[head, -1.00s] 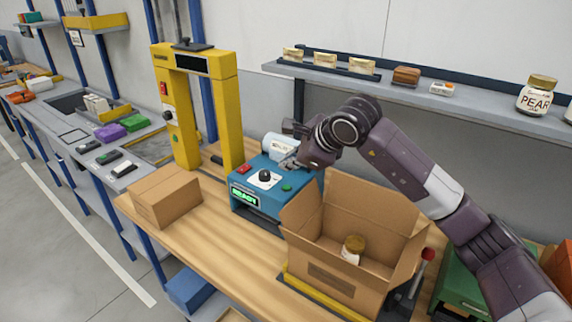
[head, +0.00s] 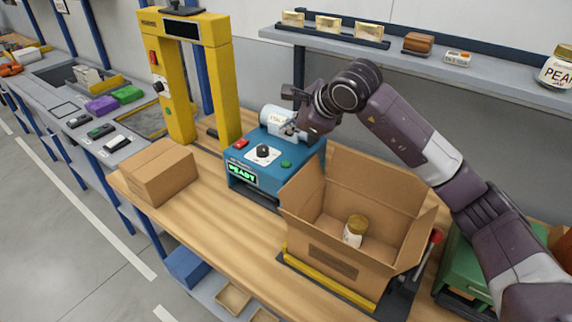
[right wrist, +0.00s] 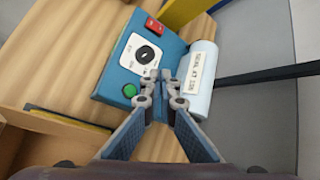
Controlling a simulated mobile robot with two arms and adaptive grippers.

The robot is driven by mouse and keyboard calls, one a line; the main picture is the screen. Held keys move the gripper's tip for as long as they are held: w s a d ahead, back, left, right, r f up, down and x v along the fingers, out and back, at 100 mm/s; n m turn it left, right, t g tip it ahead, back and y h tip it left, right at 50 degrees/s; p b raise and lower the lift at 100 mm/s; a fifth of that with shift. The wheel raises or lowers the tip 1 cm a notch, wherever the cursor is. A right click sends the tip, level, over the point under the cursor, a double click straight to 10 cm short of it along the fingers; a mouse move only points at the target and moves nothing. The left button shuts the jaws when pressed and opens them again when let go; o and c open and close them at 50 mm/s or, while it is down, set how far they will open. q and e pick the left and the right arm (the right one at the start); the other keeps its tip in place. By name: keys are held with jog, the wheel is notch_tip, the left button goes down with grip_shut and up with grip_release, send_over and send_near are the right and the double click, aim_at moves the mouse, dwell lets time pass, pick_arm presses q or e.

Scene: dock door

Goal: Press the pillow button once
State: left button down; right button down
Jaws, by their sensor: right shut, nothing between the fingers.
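The blue machine (head: 262,165) stands on the wooden bench, with a lit green display (head: 243,175) that seems to read READY. On its top are a red switch (head: 240,143), a black knob (head: 263,151) and a round green button (head: 286,164), which also shows in the right wrist view (right wrist: 129,90). No pillow label is readable on the button. My right gripper (head: 289,130) is shut and empty, above the machine's rear right part beside the white roll (head: 274,117). In the right wrist view its fingertips (right wrist: 159,88) appear to the right of the green button. My left gripper is out of view.
An open carton (head: 335,262) holding a jar (head: 355,230) stands right of the machine, under my right arm. A closed carton (head: 158,172) and a yellow frame (head: 178,85) stand to the left. A shelf (head: 465,75) runs behind. Bare bench lies in front.

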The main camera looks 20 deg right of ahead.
aim_at(287, 164)
notch_tip(287, 164, down, 6)
jog(key=b, duration=0.3)
jog(key=shift+f, duration=0.2)
jog(key=shift+f+b, duration=0.35)
jog(key=shift+b, duration=0.2)
dwell(0.7)
jog(key=shift+f+b, duration=0.4)
jog(key=shift+b, duration=0.15)
